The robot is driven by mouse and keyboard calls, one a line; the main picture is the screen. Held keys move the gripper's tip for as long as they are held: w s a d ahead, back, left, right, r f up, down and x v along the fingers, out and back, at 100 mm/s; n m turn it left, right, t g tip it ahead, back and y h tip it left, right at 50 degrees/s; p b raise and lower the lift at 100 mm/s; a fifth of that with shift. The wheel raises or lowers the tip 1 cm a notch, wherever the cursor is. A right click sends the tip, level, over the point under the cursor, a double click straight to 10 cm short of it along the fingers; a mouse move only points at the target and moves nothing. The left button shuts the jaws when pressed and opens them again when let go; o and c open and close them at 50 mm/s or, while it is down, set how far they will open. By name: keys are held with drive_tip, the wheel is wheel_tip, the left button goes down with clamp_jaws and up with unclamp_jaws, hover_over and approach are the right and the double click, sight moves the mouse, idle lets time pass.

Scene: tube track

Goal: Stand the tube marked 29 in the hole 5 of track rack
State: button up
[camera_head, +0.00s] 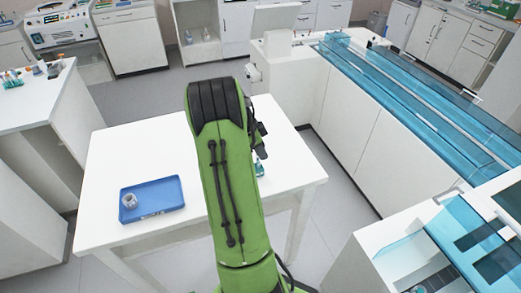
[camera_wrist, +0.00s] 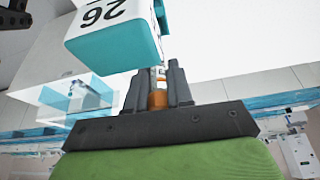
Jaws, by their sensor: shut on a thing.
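In the wrist view my gripper (camera_wrist: 165,82) is shut on a small tube (camera_wrist: 158,98) with an orange part and a pale part; no number on it is readable. A white and teal block (camera_wrist: 120,38) is close beyond the fingers, with an upside-down number that looks like 26. Whether this block is the track rack I cannot tell, and no hole 5 is visible. In the head view my green arm hides most of my gripper; a small teal thing (camera_head: 260,170) shows at the arm's right edge on the white table.
The white table (camera_head: 110,180) bears a blue tray (camera_head: 165,193) with a grey-white cylinder (camera_head: 129,201) in it. A long machine with transparent blue covers (camera_head: 400,95) stands at right. A side table (camera_head: 35,100) with small tubes stands at left. The table's left part is mostly clear.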

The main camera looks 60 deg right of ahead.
drive_tip(key=shift+f, duration=0.1)
drive_tip(key=shift+f+b, duration=0.4)
drive_tip(key=shift+b, duration=0.15)
drive_tip(key=shift+f, duration=0.2)
drive_tip(key=o, duration=0.9)
drive_tip(key=p+v, duration=0.1)
drive_tip(key=v, duration=1.5)
drive_tip(key=shift+s+p, duration=0.1)
drive_tip(key=shift+p, duration=0.3)
